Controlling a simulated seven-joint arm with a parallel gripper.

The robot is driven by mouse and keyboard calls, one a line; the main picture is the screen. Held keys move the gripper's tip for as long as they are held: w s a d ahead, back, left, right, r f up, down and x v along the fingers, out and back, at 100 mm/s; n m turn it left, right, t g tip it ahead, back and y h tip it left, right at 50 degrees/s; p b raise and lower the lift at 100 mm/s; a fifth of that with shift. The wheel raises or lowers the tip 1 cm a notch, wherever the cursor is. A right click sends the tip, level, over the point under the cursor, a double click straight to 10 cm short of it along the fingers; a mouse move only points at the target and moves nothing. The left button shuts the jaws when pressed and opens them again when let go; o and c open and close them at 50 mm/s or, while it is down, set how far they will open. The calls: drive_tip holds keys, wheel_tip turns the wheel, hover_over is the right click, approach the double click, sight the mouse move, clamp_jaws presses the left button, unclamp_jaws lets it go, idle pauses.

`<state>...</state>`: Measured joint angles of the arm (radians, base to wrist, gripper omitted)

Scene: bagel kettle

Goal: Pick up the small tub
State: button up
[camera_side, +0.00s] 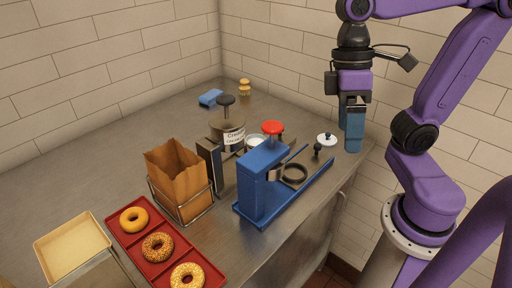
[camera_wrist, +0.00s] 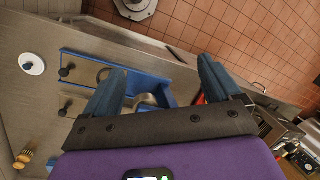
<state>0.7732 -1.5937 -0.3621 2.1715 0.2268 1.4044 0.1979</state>
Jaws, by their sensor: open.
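In the side view, a container labelled as cream (camera_side: 228,134) stands behind the blue fixture, with a black-knobbed handle rising above it. A smaller white tub (camera_side: 255,141) sits just right of it, partly hidden by the fixture. I cannot tell for sure which is the small tub, and neither is clear in the wrist view. My gripper (camera_side: 350,128) points down near the counter's right end, right of both and apart from them. In the wrist view my gripper (camera_wrist: 162,66) has its blue fingers spread wide, with nothing held between them.
A blue fixture (camera_side: 258,190) with a dark ring (camera_side: 294,173) and a red knob (camera_side: 272,127) stands between. A white round lid-like piece (camera_side: 327,139) lies near my gripper. A paper bag (camera_side: 177,175) in a wire rack and a red bagel tray (camera_side: 123,238) are left.

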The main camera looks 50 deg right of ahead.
drive_tip(key=w+m+y, duration=0.7)
drive_tip(key=w+m, duration=0.5)
drive_tip(key=m, duration=0.3)
drive_tip(key=w+d+m+t+y, duration=0.4)
drive_tip(key=w+d+m+t, duration=0.4)
drive_tip(key=w+d+m, duration=0.55)
approach(248, 146)
drive_tip(key=shift+d+m, duration=0.35)
drive_tip(key=shift+a+f, duration=0.15)
drive_tip(key=shift+f, duration=0.4)
drive_tip(key=x, duration=0.7)
drive_tip(key=shift+w+a+r, duration=0.1)
drive_tip(key=shift+w+r, duration=0.05)
drive_tip(key=shift+w, duration=0.15)
